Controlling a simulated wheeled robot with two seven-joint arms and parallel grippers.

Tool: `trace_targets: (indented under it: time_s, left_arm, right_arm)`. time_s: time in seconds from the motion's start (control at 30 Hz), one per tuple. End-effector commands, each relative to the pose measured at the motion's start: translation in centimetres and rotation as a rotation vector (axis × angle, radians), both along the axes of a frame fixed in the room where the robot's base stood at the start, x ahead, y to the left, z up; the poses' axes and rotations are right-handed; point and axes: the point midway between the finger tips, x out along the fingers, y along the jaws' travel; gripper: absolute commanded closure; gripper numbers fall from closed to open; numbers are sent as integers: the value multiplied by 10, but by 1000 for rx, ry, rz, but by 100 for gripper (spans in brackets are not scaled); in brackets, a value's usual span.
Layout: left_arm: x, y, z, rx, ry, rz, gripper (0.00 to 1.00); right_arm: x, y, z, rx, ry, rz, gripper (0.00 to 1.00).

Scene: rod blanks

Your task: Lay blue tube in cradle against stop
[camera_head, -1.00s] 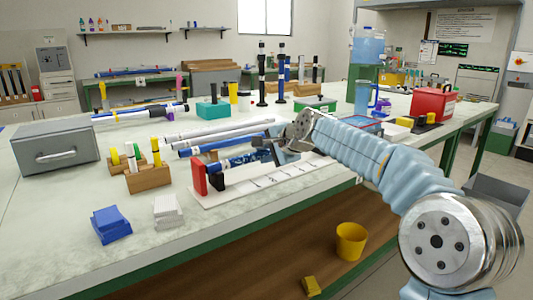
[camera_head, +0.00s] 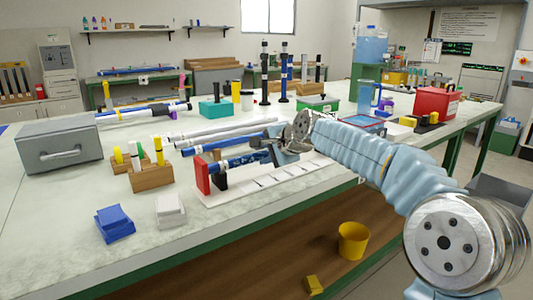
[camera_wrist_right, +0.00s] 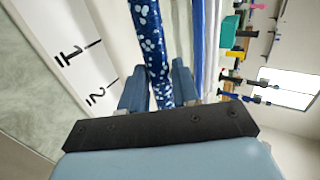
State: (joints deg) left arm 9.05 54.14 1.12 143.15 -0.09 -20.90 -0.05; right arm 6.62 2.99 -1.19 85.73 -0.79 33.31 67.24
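The blue tube (camera_head: 246,159) has white flower-like marks. My right gripper (camera_head: 276,151) is around it near its right part. In the right wrist view the tube (camera_wrist_right: 150,42) passes between the two fingers (camera_wrist_right: 158,88), which look closed on it. The cradle is a white board (camera_head: 268,181) with numbered marks, a red stop (camera_head: 202,176) at its left end and a dark support (camera_head: 220,173) beside it. The tube lies along the board, its left end near the stop; I cannot tell if it touches the stop or rests in the support. My left gripper is not in view.
Plain white and blue rods (camera_head: 222,133) lie behind the cradle. A wooden block with yellow-capped pieces (camera_head: 150,177), a blue stack (camera_head: 115,223) and a white stack (camera_head: 170,210) stand left. A grey box (camera_head: 58,145) is at far left. The front bench strip is mostly clear.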

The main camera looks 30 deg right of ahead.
Motion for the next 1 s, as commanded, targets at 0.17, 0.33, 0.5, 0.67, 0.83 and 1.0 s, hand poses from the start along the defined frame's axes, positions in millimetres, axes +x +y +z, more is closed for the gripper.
trace_targets:
  time_s: [0.17, 0.33, 0.5, 0.67, 0.83, 1.0]
  left_arm:
    - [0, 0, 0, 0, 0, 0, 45]
    - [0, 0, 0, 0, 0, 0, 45]
    - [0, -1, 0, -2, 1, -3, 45]
    - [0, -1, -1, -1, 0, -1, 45]
    - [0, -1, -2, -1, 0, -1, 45]
    - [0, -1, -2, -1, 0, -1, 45]
  right_arm:
    - [0, 0, 0, 0, 0, 0, 45]
    - [0, 0, 0, -1, 0, -1, 45]
    - [-4, -1, 3, 0, -2, -1, 45]
    - [-27, -3, 18, -1, -5, -2, 45]
    - [-63, -6, 42, -1, -5, -3, 45]
    - [-94, -8, 61, -1, -3, -2, 45]
